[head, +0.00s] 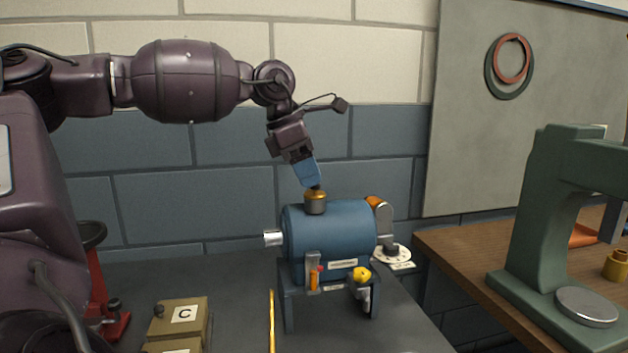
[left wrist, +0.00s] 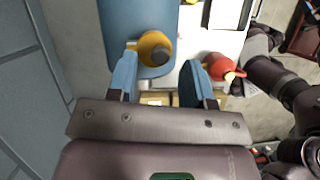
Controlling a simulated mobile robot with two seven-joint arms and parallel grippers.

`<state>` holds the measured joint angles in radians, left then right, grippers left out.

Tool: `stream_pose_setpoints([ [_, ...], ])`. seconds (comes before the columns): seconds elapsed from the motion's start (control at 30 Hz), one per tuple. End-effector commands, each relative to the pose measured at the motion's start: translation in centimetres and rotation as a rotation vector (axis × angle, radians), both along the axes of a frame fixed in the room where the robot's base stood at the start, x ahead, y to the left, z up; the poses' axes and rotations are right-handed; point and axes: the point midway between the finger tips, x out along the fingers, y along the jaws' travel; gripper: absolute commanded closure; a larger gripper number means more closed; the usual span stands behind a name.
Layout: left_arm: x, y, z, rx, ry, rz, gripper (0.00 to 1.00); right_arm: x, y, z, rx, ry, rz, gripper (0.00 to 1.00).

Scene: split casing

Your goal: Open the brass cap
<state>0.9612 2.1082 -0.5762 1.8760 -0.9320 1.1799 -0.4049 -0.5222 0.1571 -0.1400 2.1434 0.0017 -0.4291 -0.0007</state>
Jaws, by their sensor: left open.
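The brass cap (head: 316,194) sits on a short grey neck on top of the blue cylindrical casing (head: 335,232), which rests on a blue stand on the dark bench. My left gripper (head: 314,186) comes down tilted from above, its blue fingers right over the cap. In the left wrist view the fingers (left wrist: 161,58) are apart, and the round brass cap (left wrist: 154,47) shows between their tips, closer to the left-hand finger. I cannot tell whether a finger touches it. The blue casing (left wrist: 120,20) lies beneath. My right gripper is not in view.
A yellow knob (head: 361,274) and an orange handle (head: 313,281) are on the casing's front. A box marked C (head: 181,316) stands at front left. A green press (head: 545,220) stands on the wooden table at right. A red part (left wrist: 222,67) shows near the right-hand finger.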

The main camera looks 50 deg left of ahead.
Motion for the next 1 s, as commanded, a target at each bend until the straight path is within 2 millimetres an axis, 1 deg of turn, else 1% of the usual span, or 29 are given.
stream_pose_setpoints([
  [0.03,0.18,-0.11,-0.58,0.0,0.004,-0.001,0.53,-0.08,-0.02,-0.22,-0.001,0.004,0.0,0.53],
  [0.13,0.32,-0.21,-0.96,0.0,0.0,0.0,0.53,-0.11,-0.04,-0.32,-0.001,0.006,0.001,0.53],
  [0.47,0.34,-0.27,-1.02,0.0,-0.002,0.0,0.53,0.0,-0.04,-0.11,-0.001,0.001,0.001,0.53],
  [0.5,0.34,-0.27,-1.02,0.0,-0.002,0.0,0.6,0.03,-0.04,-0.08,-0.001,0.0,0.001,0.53],
  [0.77,0.34,-0.27,-1.02,-0.001,-0.001,0.0,0.99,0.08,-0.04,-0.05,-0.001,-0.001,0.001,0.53],
  [1.0,0.34,-0.23,-0.89,-0.015,0.005,-0.001,1.0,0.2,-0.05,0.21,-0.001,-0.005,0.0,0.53],
])
